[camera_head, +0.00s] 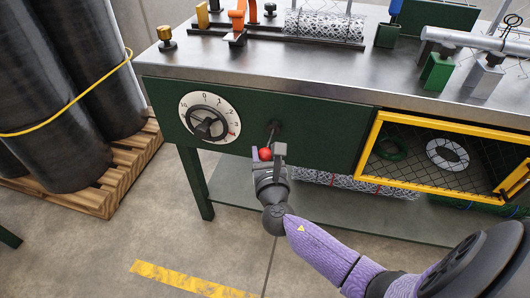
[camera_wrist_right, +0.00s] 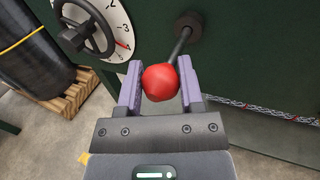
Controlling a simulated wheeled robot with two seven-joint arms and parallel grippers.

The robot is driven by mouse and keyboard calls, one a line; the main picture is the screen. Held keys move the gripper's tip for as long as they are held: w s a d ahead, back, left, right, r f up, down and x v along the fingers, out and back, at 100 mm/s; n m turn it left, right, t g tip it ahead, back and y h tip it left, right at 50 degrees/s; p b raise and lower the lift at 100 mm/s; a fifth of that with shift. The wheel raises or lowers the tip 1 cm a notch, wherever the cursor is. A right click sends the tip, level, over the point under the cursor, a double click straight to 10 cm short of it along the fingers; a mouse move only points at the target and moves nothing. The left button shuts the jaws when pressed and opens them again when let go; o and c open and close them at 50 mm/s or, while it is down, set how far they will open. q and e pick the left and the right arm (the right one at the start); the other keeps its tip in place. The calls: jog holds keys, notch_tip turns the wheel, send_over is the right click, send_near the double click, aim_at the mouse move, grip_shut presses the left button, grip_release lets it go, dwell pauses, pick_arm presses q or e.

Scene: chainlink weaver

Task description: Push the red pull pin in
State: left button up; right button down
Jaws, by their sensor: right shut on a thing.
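The red pull pin (camera_head: 266,154) has a round red knob on a dark rod that comes out of a round collar on the green front panel. In the right wrist view the red knob (camera_wrist_right: 160,83) sits between the two purple fingers, with the rod running up and right to the collar (camera_wrist_right: 188,27). My right gripper (camera_head: 269,156) is shut on the knob, in front of the panel. The rod shows a clear length between knob and collar. My left gripper is not in view.
A white dial (camera_head: 209,117) with a dark handwheel is left of the pin. A yellow-framed mesh door (camera_head: 373,142) is at the right. Dark rolls (camera_head: 52,100) stand on a wooden pallet (camera_head: 119,162) at the left. The floor in front is clear.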

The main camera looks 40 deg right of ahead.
aim_at(269, 142)
jog(key=shift+w+d, duration=0.3)
jog(key=shift+w+d+f+b, duration=0.15)
jog(key=shift+w+d+b, duration=0.4)
jog(key=shift+w+d, duration=0.5)
jog(key=shift+w+d+r, duration=0.15)
jog(key=shift+d+r, duration=0.1)
jog(key=shift+d, duration=0.25)
jog(key=c, duration=0.7)
grip_release()
jog(key=o, duration=0.4)
jog(key=shift+w+d+f, duration=0.1)
jog(key=shift+w, duration=0.05)
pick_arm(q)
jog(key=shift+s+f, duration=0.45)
pick_arm(e)
jog(key=shift+o, duration=0.2)
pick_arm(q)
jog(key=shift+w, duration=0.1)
